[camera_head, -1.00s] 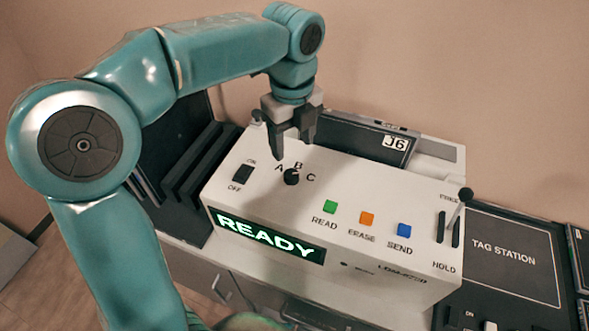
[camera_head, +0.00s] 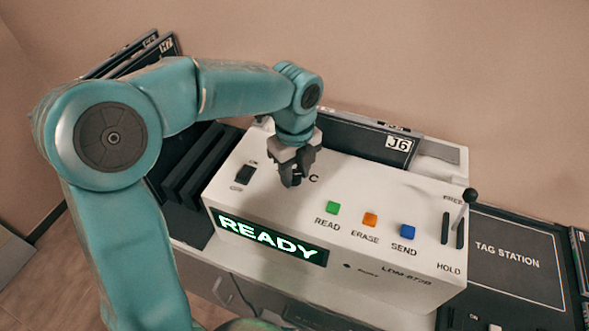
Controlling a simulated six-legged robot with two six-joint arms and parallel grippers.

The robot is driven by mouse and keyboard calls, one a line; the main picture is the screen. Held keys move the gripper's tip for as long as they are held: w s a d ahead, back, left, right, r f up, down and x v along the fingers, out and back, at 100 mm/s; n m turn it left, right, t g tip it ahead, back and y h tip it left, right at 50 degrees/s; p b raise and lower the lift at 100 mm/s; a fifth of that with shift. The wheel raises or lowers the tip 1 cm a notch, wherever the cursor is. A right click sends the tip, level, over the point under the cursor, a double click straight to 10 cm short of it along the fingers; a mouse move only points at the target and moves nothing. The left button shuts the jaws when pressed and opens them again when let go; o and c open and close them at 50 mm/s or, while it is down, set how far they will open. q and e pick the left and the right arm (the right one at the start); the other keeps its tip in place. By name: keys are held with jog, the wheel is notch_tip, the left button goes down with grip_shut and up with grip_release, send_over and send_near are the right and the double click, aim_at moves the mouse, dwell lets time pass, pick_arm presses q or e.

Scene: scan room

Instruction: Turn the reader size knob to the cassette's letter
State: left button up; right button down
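The reader (camera_head: 330,215) is a white box with a lit READY display (camera_head: 268,239). Its black size knob (camera_head: 297,180) is mostly hidden by my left gripper (camera_head: 294,179), whose fingers are down around or right at it. Whether they grip it I cannot tell. Of the knob's letters only C shows, to the right; A and B are covered, and the pointer is hidden. A black cassette (camera_head: 362,139) with a white J6 label (camera_head: 398,144) stands in the back of the reader. A small mark on its top edge is too small to read. My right gripper is not in view.
An ON/OFF switch (camera_head: 246,174) lies left of the knob. Green (camera_head: 333,208), orange (camera_head: 370,219) and blue (camera_head: 408,232) buttons lie right of it. A FREE/HOLD lever (camera_head: 466,208) rises at the right end. The tag station (camera_head: 508,257) is beyond; a dark rack (camera_head: 195,170) stands left.

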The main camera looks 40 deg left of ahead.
pick_arm(q)
jog(key=shift+r+n, duration=0.1)
jog(key=shift+n, duration=0.2)
jog(key=n, duration=0.4)
jog(key=shift+n+p, duration=0.3)
jog(key=shift+n, duration=0.1)
jog(key=n, duration=0.6)
jog(key=shift+w, duration=0.15)
jog(key=n, duration=0.6)
jog(key=shift+a+n, duration=0.1)
jog(key=shift+n, duration=0.3)
jog(key=n, duration=0.5)
jog(key=shift+n+b, duration=0.3)
jog(key=shift+b, duration=0.1)
jog(key=o, duration=1)
jog(key=shift+o, duration=0.2)
